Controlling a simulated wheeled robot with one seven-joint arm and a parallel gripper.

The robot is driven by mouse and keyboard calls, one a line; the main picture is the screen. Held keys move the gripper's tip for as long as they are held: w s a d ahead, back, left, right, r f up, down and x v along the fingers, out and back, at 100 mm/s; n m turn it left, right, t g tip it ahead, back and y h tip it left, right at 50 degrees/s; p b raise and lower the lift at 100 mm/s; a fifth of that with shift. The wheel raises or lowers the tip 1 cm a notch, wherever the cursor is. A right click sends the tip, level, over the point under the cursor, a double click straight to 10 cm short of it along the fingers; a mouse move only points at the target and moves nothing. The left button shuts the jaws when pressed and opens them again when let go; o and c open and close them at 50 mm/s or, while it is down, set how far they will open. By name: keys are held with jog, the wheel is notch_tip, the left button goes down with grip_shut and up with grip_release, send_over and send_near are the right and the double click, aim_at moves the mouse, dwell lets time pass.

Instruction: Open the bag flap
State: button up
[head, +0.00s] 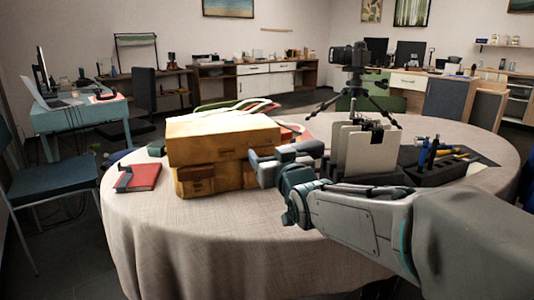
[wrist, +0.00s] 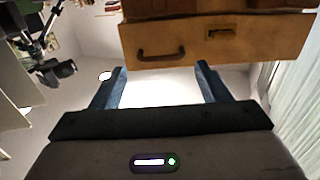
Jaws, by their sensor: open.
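The bag (head: 215,180) is tan-orange and stands on the round table (head: 150,225), left of centre in the head view. Its lighter flap (head: 222,138) lies over the top and hangs down over the upper front, so it looks closed. My gripper (head: 268,160) is at the bag's right front side, with its fingers apart and nothing seen between them. In the wrist view the bag (wrist: 270,35) fills the top, with a dark handle and a small latch. The gripper's fingers (wrist: 160,70) point toward its edge. Whether they touch it cannot be told.
A red book (head: 140,177) lies left of the bag. A white upright holder (head: 365,150), a camera on a tripod (head: 350,80) and a dark tool organizer (head: 435,168) stand to the right. The table's front left is clear.

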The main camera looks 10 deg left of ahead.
aim_at(265, 145)
jog(key=shift+x, duration=1.8)
jog(key=shift+c, duration=0.2)
jog(key=c, duration=1.1)
jog(key=shift+r, duration=0.15)
